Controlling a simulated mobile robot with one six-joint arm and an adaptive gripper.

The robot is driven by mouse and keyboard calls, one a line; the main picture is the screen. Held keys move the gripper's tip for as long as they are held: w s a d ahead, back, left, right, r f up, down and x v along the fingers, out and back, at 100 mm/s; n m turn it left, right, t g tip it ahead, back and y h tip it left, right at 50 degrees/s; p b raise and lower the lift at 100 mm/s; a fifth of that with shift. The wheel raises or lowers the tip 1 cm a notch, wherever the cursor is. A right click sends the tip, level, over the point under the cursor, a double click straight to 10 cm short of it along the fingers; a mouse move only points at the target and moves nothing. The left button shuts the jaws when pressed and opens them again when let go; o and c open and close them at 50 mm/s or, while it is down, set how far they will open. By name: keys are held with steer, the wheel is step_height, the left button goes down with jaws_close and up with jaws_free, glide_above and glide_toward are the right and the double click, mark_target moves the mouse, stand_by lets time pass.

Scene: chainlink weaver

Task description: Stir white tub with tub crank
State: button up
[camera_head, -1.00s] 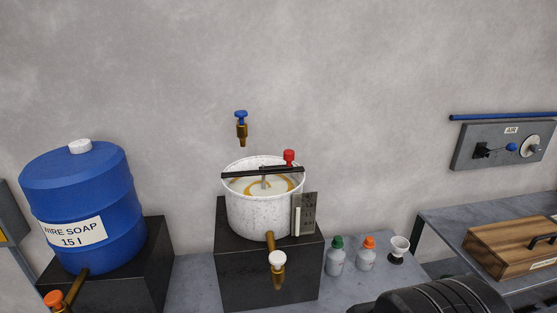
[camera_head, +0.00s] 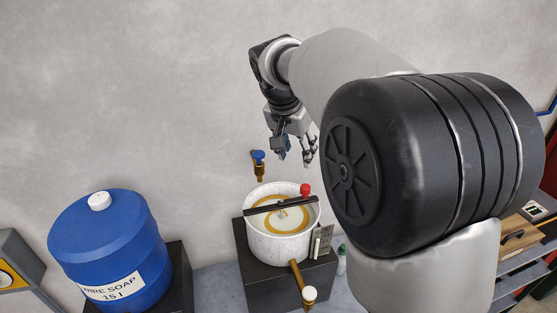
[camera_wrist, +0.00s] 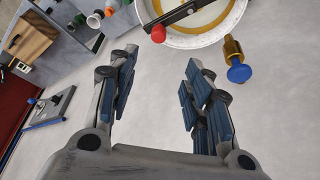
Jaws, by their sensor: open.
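The white tub (camera_head: 277,248) stands on a black block and holds a pale liquid with a yellow-brown swirl. The tub crank is a dark bar (camera_head: 268,207) across the tub's rim with a red knob (camera_head: 305,190) at its right end. My gripper (camera_head: 296,158) hangs open and empty above the tub, apart from the crank. In the wrist view the open fingers (camera_wrist: 158,88) frame bare wall, with the red knob (camera_wrist: 158,34) and the tub's rim (camera_wrist: 205,43) beyond the fingertips.
A brass tap with a blue handle (camera_head: 258,158) juts from the wall behind the tub. A blue soap barrel (camera_head: 104,245) stands at left. The tub's brass outlet has a white knob (camera_head: 309,293). My arm hides much of the right side.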

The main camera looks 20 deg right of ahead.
mark_target(305, 187)
steer(key=x, duration=1.7)
steer(key=shift+s+f, duration=0.15)
steer(key=shift+s, duration=0.05)
jaws_close()
